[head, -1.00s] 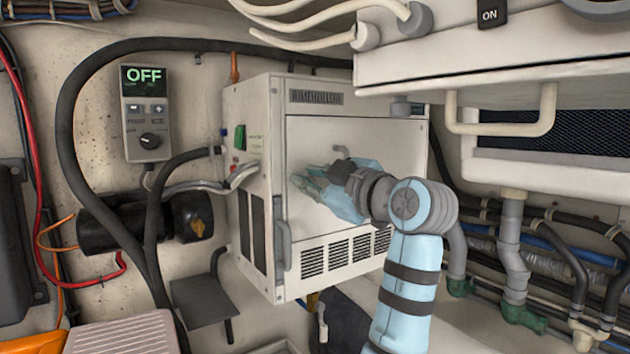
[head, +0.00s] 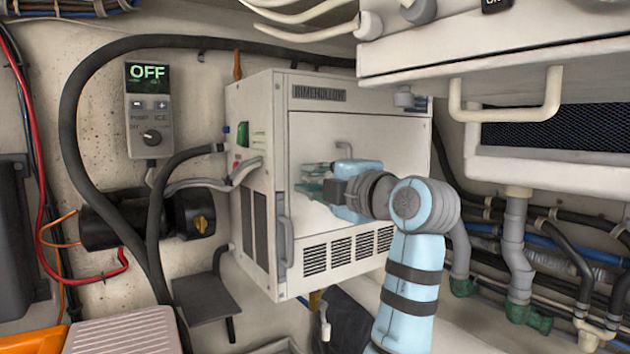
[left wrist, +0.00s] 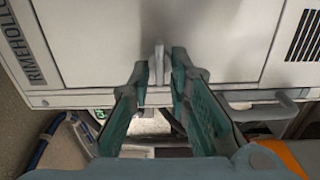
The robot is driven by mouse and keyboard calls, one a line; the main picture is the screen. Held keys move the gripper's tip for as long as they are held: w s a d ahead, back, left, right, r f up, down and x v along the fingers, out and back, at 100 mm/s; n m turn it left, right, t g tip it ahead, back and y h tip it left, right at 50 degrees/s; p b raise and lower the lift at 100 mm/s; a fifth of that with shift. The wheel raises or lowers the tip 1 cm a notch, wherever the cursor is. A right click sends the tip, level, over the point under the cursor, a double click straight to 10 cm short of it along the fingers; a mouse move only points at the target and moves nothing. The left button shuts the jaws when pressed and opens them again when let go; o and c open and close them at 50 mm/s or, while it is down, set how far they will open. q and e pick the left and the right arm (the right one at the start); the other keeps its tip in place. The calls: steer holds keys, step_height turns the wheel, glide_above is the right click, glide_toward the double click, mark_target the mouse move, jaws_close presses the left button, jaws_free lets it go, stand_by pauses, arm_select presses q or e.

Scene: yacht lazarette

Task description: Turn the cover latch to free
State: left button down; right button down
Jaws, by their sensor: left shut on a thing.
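The box's white front cover (head: 320,220) faces me in the head view, with its name label at the top. My left gripper (head: 308,180) is at the left part of this cover, with its teal fingers pointing left. In the left wrist view, my left gripper (left wrist: 157,72) is shut on a small pale latch (left wrist: 158,52) at the cover's edge, one finger on each side. The latch stands in line with the fingers there. In the head view the latch is hard to make out between the fingers. My right gripper is out of view.
A grey upright handle (head: 284,246) is below left of the gripper. A control panel (head: 148,110) on the wall reads OFF. A white cabinet with a bar handle (head: 506,104) overhangs at upper right. Black hoses loop at the left; pipes run at lower right.

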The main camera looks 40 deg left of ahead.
arm_select(q)
steer(key=shift+n, duration=0.3)
steer(key=c, duration=1.8)
jaws_free()
steer(key=shift+o, duration=0.2)
steer(key=shift+a, duration=0.1)
steer(key=v, duration=0.7)
steer(key=shift+d, duration=0.3)
steer(key=shift+a, duration=0.15)
